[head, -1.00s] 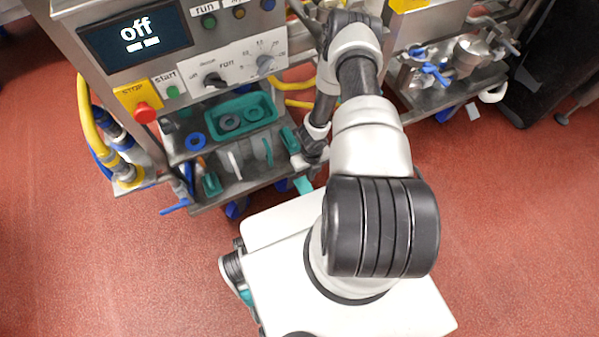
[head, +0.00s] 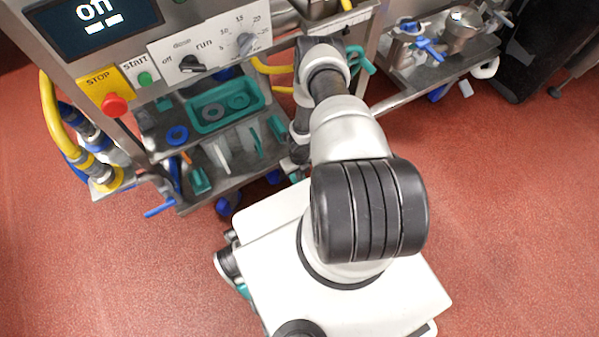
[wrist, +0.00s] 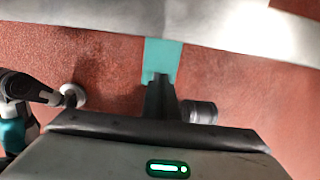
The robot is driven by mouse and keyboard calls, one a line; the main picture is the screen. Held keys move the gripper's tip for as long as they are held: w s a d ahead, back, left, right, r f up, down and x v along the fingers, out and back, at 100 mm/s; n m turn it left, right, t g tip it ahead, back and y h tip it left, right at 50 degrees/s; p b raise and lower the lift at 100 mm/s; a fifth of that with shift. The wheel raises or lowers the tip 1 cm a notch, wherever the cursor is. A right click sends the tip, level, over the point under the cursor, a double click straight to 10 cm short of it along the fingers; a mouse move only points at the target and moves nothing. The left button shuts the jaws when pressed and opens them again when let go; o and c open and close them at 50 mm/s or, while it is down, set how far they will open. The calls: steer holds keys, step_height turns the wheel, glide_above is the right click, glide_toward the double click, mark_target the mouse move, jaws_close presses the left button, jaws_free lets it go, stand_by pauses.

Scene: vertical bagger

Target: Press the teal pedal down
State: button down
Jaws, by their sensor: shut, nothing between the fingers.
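The teal pedal (wrist: 163,58) shows in the wrist view as a flat strip coming out from under a pale metal edge, above the red floor. My gripper (wrist: 159,82) is shut and empty, its dark fingertips overlapping the near end of the pedal in the picture. I cannot tell whether they touch it, or whether the pedal is pressed down. In the head view my arm reaches down beside the machine's lower shelves, and I cannot make out the pedal there.
The machine's display (head: 92,22) reads off. A red stop button (head: 115,104) and a green start button (head: 145,78) sit below it. A teal tray (head: 207,127) and loose parts lie on the shelves. Hoses (head: 50,110) hang at left. Red floor (head: 510,230) is clear at right.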

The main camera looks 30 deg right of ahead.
steer(key=shift+f, duration=0.5)
steer(key=f, duration=0.1)
steer(key=s+f, duration=0.1)
steer(key=shift+f+p, duration=0.3)
steer(key=shift+p, duration=0.1)
steer(key=shift+f, duration=0.3)
